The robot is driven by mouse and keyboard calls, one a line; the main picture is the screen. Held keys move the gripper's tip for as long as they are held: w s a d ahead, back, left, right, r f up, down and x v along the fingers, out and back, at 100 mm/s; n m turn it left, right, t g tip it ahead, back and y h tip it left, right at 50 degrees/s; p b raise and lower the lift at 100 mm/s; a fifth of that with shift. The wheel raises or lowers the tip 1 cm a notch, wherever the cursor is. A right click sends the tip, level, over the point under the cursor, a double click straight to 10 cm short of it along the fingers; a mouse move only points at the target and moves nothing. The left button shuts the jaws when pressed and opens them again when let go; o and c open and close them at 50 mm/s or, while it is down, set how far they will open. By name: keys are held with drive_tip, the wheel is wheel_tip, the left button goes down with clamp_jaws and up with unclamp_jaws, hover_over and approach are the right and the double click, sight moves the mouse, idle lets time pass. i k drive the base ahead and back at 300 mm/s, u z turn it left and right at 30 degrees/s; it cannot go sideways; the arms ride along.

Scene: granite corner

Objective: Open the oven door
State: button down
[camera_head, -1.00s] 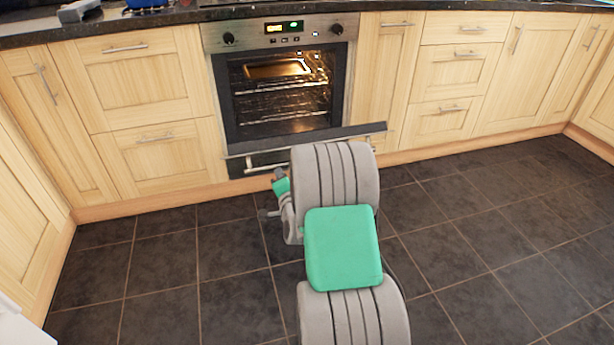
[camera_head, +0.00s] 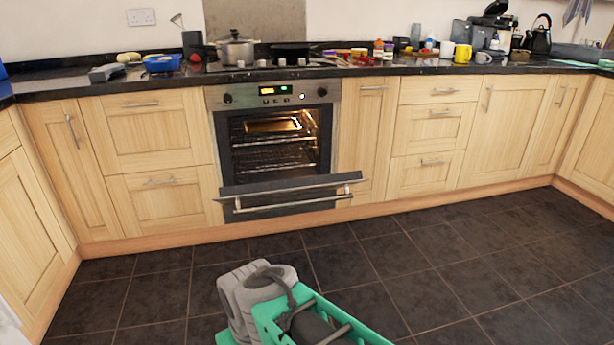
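The oven (camera_head: 213,130) is built into the wooden cabinets, with its lit cavity and racks exposed. Its door (camera_head: 290,187) is swung down and stands out in front of the oven's lower part; the exact angle is hard to tell. The bar handle (camera_head: 290,205) runs along the door's front, with nothing touching it. My arm shows as grey and green links at the bottom centre, clear of the door with floor between them. My gripper cannot be made out in this view.
The dark tiled floor (camera_head: 440,250) is clear in front of the oven and to the right. Wooden drawers (camera_head: 155,130) and cupboards flank the oven. A pot (camera_head: 236,52) stands on the hob above, and mugs (camera_head: 462,53) stand on the counter at right.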

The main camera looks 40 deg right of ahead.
sight(237, 194)
drive_tip(key=z, duration=0.35)
drive_tip(key=i, duration=1.5)
drive_tip(key=u, duration=0.45)
